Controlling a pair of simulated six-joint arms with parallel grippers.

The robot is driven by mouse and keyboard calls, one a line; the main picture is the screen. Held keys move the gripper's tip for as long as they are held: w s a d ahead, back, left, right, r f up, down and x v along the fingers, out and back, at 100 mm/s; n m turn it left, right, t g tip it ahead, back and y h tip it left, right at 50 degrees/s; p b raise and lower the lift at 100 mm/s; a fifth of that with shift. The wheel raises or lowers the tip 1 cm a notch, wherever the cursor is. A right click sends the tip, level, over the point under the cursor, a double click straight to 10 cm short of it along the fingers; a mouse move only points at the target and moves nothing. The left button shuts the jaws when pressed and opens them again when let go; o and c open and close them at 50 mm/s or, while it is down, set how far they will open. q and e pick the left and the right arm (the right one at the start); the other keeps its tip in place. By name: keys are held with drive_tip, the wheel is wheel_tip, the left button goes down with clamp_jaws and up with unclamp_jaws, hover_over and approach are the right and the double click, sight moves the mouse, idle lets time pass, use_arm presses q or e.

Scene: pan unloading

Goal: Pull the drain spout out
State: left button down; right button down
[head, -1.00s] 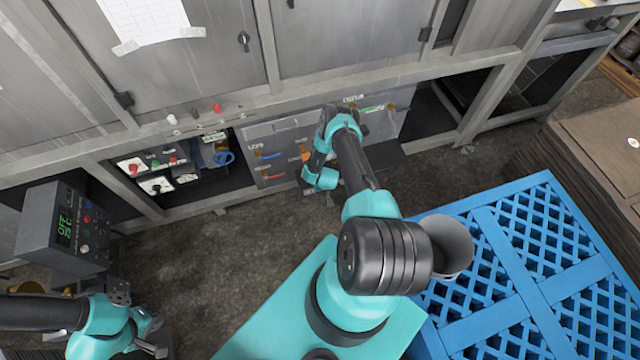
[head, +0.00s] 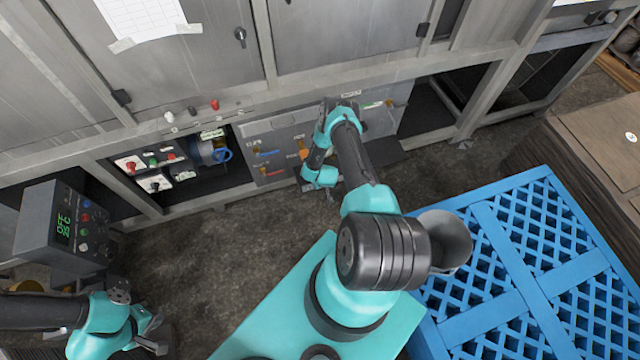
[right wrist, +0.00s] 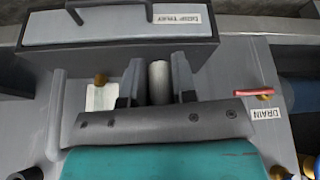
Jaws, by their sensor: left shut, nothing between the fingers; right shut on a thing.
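In the right wrist view, my right gripper (right wrist: 158,88) is shut on a short pale grey cylinder, which I take to be the drain spout (right wrist: 158,76). It sticks out from the grey panel below the drip tray front. A DRAIN label (right wrist: 265,113) and a red lever (right wrist: 250,93) are to its right. In the head view, my right arm hides the spout and most of the right gripper at the low panel (head: 280,150). My left gripper (head: 163,335) is shut and empty at the bottom left, away from the panel.
The drip tray (right wrist: 120,38) with its bar handle is close to the right gripper. A control box with a green display (head: 60,228) stands at the left. A blue pallet (head: 500,270) lies at the right. The dark floor between left arm and panel is clear.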

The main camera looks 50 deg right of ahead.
drive_tip(key=shift+r, duration=3)
